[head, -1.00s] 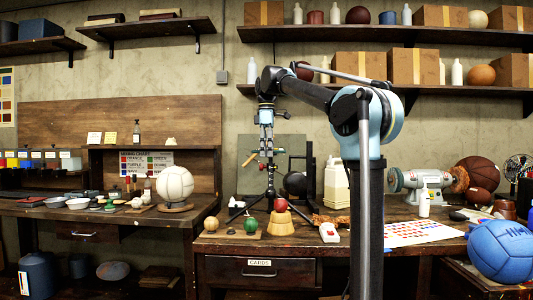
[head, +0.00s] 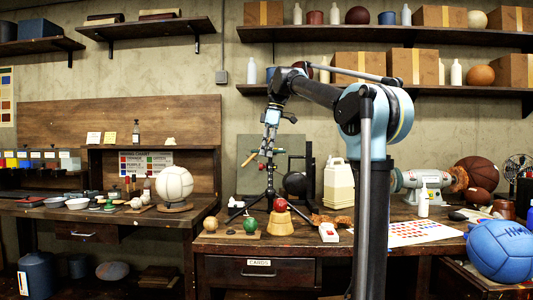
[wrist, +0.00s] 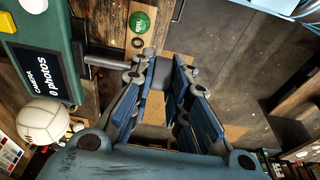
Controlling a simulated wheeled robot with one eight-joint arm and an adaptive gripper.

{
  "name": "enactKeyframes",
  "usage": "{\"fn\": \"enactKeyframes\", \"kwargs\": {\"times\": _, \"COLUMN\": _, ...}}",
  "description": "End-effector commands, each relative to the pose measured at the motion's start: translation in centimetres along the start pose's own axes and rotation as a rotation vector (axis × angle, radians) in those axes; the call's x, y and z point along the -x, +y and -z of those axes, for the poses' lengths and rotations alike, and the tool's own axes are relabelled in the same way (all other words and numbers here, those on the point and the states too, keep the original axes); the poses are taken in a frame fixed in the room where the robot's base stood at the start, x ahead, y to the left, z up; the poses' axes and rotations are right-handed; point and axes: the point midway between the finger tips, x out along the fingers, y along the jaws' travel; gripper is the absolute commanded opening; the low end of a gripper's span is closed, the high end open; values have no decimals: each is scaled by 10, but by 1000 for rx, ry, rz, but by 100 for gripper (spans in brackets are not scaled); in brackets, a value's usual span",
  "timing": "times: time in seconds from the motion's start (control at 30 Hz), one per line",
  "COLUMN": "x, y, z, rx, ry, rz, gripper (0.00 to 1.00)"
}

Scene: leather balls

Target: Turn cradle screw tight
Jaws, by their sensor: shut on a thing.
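My gripper (head: 267,152) points down at the top of a black tripod (head: 269,182) on the right-hand bench. In the wrist view its blue-padded fingers (wrist: 162,72) are closed around a small grey piece (wrist: 157,77), which looks like the cradle screw; the fingers hide most of it. In the head view a thin tan piece (head: 250,158) sticks out left of the fingertips. I cannot tell how tight the screw is.
A dark green panel (head: 285,150) is behind, a cream jug (head: 338,186) to the right. A pale ball (head: 174,183) sits on the left bench.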

Motion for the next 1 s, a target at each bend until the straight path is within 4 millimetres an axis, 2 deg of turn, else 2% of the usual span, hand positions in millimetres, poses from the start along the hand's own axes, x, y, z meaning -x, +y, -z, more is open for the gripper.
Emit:
{"fn": "enactKeyframes", "kwargs": {"times": 0.17, "x": 0, "y": 2, "z": 0, "rx": -1, "ry": 0, "rz": -3, "gripper": 0}}
{"fn": "enactKeyframes", "kwargs": {"times": 0.2, "x": 0, "y": 2, "z": 0, "rx": -1, "ry": -1, "rz": -3, "gripper": 22}}
{"fn": "enactKeyframes", "kwargs": {"times": 0.27, "x": 0, "y": 2, "z": 0, "rx": -1, "ry": -1, "rz": -3, "gripper": 36}}
{"fn": "enactKeyframes", "kwargs": {"times": 0.67, "x": 2, "y": 1, "z": 0, "rx": 0, "ry": -1, "rz": -1, "gripper": 36}}
{"fn": "enactKeyframes", "kwargs": {"times": 0.83, "x": 19, "y": 1, "z": 0, "rx": -1, "ry": -1, "rz": -1, "gripper": 36}}
{"fn": "enactKeyframes", "kwargs": {"times": 1.0, "x": 47, "y": 2, "z": 0, "rx": -1, "ry": -1, "rz": -1, "gripper": 36}}
